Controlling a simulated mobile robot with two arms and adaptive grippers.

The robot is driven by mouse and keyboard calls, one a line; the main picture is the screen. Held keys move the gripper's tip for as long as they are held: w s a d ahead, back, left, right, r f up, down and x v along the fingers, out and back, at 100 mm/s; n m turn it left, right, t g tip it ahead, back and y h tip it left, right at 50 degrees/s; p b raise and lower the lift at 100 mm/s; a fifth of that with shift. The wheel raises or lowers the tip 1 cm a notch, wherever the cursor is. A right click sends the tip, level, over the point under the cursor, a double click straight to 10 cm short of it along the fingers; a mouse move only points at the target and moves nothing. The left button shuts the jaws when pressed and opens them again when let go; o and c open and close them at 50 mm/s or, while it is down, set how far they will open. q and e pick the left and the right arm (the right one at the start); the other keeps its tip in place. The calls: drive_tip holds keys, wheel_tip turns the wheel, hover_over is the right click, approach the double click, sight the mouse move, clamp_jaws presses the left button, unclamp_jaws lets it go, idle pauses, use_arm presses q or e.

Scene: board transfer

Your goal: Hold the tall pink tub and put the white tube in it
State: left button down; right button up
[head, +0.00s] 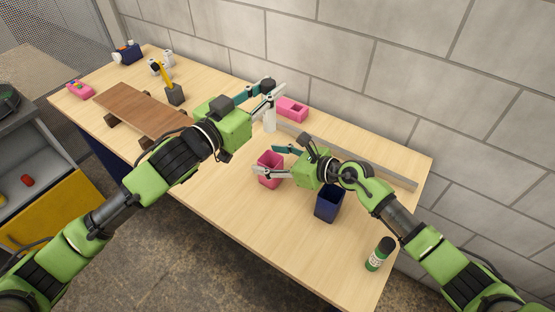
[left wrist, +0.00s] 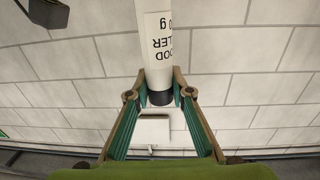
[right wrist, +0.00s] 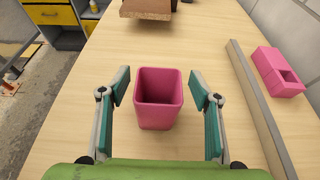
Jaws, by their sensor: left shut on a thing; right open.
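The tall pink tub (head: 268,171) stands upright on the table and is open at the top. My right gripper (head: 272,160) is open with one finger on each side of it. In the right wrist view, the tub (right wrist: 158,112) sits between the fingers with gaps on both sides, and it looks empty. My left gripper (head: 274,96) is shut on the white tube (head: 270,122), beyond the tub. In the left wrist view, the tube (left wrist: 158,50) has black lettering and a dark end between the fingers.
A low pink box (head: 292,108) lies behind the tube. A grey rail (head: 350,161) runs along the wall side. A navy tub (head: 328,206) and a green bottle (head: 379,256) stand at the right. A brown board (head: 138,110) is at the left. The front middle is clear.

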drive_tip(key=c, duration=1.1)
drive_tip(key=shift+c, duration=0.2)
use_arm(q)
wheel_tip(320, 180, down, 13)
idle(0.8)
drive_tip(key=c, duration=1.7)
unclamp_jaws()
drive_tip(key=v, duration=1.2)
drive_tip(key=shift+s, duration=0.1)
